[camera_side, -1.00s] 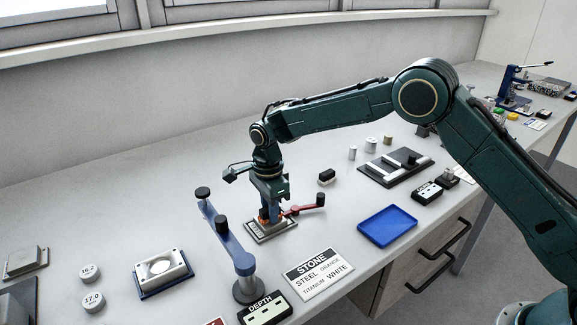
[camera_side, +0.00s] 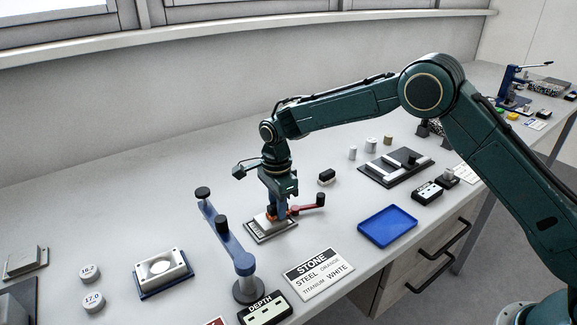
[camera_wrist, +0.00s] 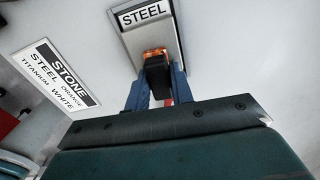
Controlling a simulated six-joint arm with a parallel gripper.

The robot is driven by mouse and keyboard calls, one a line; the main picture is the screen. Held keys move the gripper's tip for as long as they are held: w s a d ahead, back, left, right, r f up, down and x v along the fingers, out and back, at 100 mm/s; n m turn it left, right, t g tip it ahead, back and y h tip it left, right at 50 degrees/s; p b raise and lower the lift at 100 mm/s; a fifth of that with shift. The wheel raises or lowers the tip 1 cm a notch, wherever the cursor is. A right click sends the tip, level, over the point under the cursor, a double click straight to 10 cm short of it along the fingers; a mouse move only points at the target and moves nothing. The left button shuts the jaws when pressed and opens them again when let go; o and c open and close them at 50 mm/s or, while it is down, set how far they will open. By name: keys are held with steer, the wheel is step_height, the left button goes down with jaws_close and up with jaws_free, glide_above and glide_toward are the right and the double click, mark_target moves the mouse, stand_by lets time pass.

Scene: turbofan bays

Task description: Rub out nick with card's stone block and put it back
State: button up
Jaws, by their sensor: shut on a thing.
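My gripper (camera_side: 276,212) is shut on an orange stone block with a black grip; the block (camera_wrist: 155,54) shows between the fingers in the wrist view. It is at the right part of a plate labelled STEEL (camera_wrist: 142,14); the plate (camera_side: 259,233) lies on the bench in the side view. The block seems to touch the plate's face. The nick is not visible. A white block with a black grip (camera_side: 327,177) stands behind on the bench. The card (camera_side: 318,273) reads STONE, STEEL ORANGE, TITANIUM WHITE; it also shows in the wrist view (camera_wrist: 56,78).
A red lever with a black knob (camera_side: 308,206) lies right beside the gripper. A blue post arm (camera_side: 228,240) stands close on the left. A blue tray (camera_side: 388,225) is empty at the right. A DEPTH box (camera_side: 265,308) sits in front.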

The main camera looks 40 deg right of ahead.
mark_target(263, 221)
steer(key=shift+a, duration=0.1)
steer(key=shift+a, duration=1)
steer(key=shift+a, duration=0.15)
steer(key=shift+a, duration=0.95)
steer(key=shift+d, duration=0.1)
steer(key=shift+d, duration=0.95)
steer(key=shift+d+f, duration=0.1)
steer(key=shift+d, duration=0.1)
steer(key=shift+d, duration=0.95)
